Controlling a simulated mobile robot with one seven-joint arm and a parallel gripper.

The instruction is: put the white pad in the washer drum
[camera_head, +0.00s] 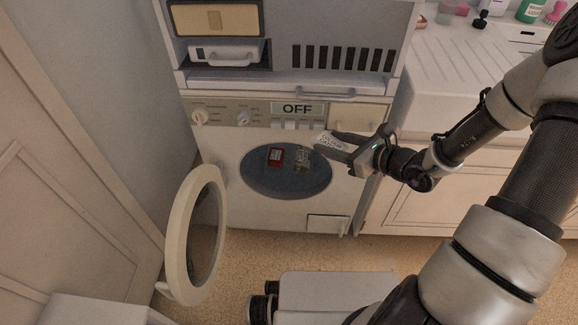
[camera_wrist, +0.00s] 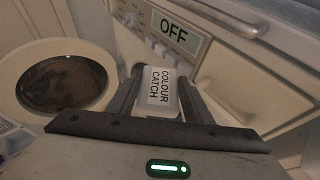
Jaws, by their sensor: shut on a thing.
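The white pad (camera_wrist: 159,90), printed "COLOUR CATCH", is held between the fingers of my gripper (camera_wrist: 160,85). It also shows in the head view (camera_head: 330,143), in front of the washer's upper right front. My gripper (camera_head: 335,140) is shut on the pad, to the right of and slightly above the drum opening. The washer door (camera_head: 195,235) stands open to the left. The drum is not clearly seen in the wrist view.
The washer's control panel (camera_head: 255,115) with knobs and an "OFF" sign is just above the opening. A grey appliance (camera_head: 310,60) sits above the washer. A white sink drainer (camera_head: 465,60) with bottles is at right. A cabinet door (camera_head: 70,160) is at left.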

